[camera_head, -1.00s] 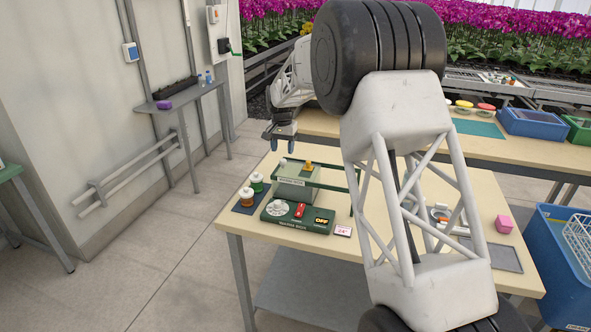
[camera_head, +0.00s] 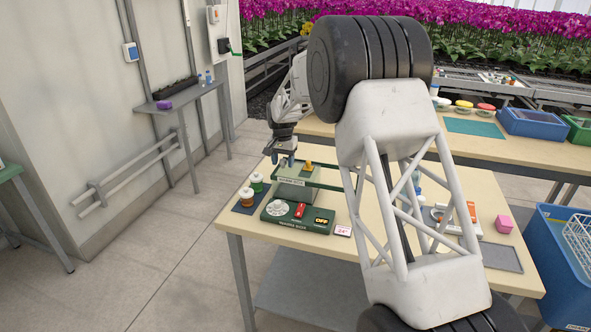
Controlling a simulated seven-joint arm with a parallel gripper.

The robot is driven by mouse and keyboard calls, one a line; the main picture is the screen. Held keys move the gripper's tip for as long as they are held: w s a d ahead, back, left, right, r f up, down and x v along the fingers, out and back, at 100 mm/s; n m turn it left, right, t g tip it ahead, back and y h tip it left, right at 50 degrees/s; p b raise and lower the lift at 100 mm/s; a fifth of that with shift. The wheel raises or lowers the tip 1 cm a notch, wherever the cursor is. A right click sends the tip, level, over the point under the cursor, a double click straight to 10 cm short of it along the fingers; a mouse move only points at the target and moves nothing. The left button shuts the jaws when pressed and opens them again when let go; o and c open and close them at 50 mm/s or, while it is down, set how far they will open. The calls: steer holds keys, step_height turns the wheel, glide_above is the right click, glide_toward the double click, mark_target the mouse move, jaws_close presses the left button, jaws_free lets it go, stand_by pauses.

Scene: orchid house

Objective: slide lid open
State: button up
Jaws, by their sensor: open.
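A flat lid with a dark green edge (camera_head: 325,184) lies over a pale box (camera_head: 293,193) at the back of the front table. A small yellow knob (camera_head: 308,167) stands on the lid. My gripper (camera_head: 283,162) points down, open and empty, just left of the knob and over the lid's left end. The knob is outside the jaws. I cannot tell whether the fingertips touch the lid.
A green panel (camera_head: 283,223) with a dial, red switch and OFF display stands in front of the box. Two capped jars (camera_head: 247,197) stand to the left.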

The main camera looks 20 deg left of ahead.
steer(key=c, duration=0.7)
steer(key=shift+o, duration=0.2)
steer(key=shift+d, duration=0.15)
steer(key=d, duration=1.3)
steer(key=shift+d, duration=0.3)
steer(key=o, duration=0.7)
steer(key=shift+c, duration=0.2)
steer(key=shift+r, duration=0.1)
stand_by(0.4)
step_height(320, 180, up, 7)
stand_by(1.0)
